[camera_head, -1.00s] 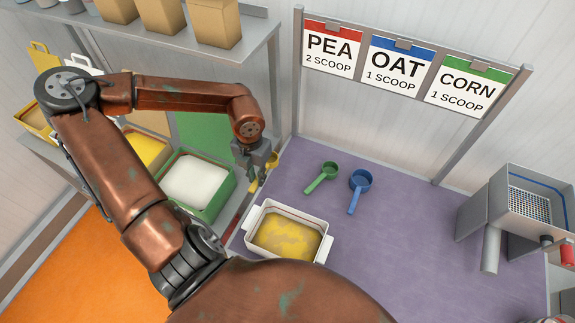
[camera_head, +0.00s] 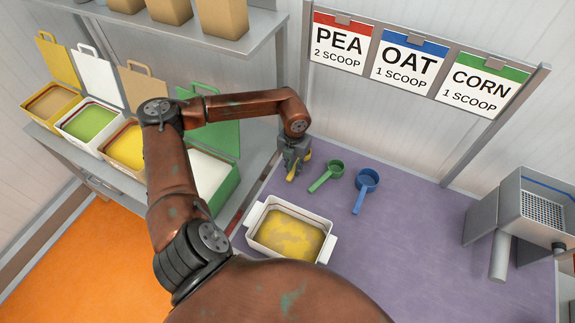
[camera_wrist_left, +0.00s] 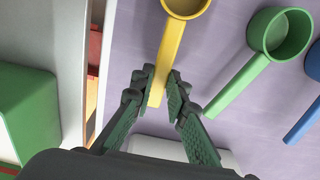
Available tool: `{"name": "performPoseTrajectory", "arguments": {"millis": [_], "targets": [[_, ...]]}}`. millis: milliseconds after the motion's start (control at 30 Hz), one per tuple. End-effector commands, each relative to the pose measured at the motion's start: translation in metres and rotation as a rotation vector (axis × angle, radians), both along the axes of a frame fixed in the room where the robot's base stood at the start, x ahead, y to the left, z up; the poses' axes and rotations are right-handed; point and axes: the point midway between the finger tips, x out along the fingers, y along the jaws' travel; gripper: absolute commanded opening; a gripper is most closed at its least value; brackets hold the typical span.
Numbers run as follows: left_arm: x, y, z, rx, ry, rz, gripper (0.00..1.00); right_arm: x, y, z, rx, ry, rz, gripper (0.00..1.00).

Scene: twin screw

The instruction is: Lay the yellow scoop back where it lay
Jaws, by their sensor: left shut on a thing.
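My left gripper (camera_head: 293,165) is over the back left part of the purple table, left of the green scoop. It is shut on the yellow scoop (camera_head: 306,156), which is mostly hidden by the gripper in the head view. In the left wrist view the yellow scoop (camera_wrist_left: 174,52) has its handle between the fingertips (camera_wrist_left: 161,84), with its cup pointing away at the top edge. The scoop is close above the table or on it; I cannot tell which. The green scoop (camera_head: 335,168) and blue scoop (camera_head: 367,179) lie to its right. My right gripper is not in view.
A white tub (camera_head: 250,240) with yellow contents stands in front of the scoops. Open lidded bins, one of them green-walled (camera_head: 228,192), line the left. A metal sieve box (camera_head: 510,215) stands at the right. The table's middle right is clear.

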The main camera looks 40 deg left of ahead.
Motion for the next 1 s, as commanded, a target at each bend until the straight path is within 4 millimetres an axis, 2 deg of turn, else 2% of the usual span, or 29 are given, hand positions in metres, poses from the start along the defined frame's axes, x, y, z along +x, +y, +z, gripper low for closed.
{"name": "performPoseTrajectory", "arguments": {"millis": [133, 467, 500, 733, 1000], "targets": [[0.0023, -0.0006, -0.0112, 0.0, 0.0, -0.001, 0.0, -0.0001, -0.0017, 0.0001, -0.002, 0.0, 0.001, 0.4], [0.0027, -0.0003, -0.0135, 0.0, -0.001, -0.001, 0.0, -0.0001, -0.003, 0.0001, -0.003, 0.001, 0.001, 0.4], [0.0025, -0.0004, -0.0139, 0.0, -0.001, -0.001, 0.14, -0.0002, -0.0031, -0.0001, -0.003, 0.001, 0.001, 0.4], [0.0025, -0.0004, -0.0136, 0.0, -0.001, -0.001, 0.3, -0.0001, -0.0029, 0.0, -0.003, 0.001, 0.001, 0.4], [0.0024, -0.0003, -0.0141, 0.0, -0.001, -0.001, 0.31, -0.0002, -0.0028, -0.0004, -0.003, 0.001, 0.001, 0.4]]}}
